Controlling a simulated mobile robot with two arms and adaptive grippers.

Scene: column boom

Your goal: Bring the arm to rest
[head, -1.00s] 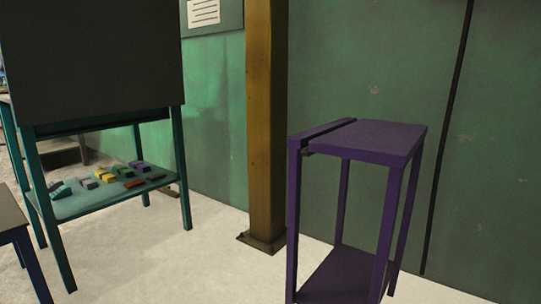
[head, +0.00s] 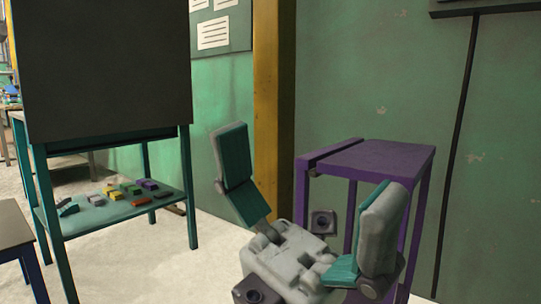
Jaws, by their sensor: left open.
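My left gripper (head: 305,205) shows large in the lower middle of the head view. It has a pale grey palm and two fingers with teal ribbed pads. The fingers are spread wide apart, and nothing is between them. The gripper stands in front of the yellow post and the purple table (head: 375,157), hiding part of the table's legs and lower shelf. I cannot tell whether it touches the table. My right gripper is not in view.
A teal stand (head: 187,190) with a dark panel (head: 105,65) is at the left; several small coloured blocks (head: 125,188) lie on its lower shelf. A yellow post (head: 267,100) stands by the green wall (head: 350,80). A dark table (head: 10,228) edges in at far left. Pale floor lies between.

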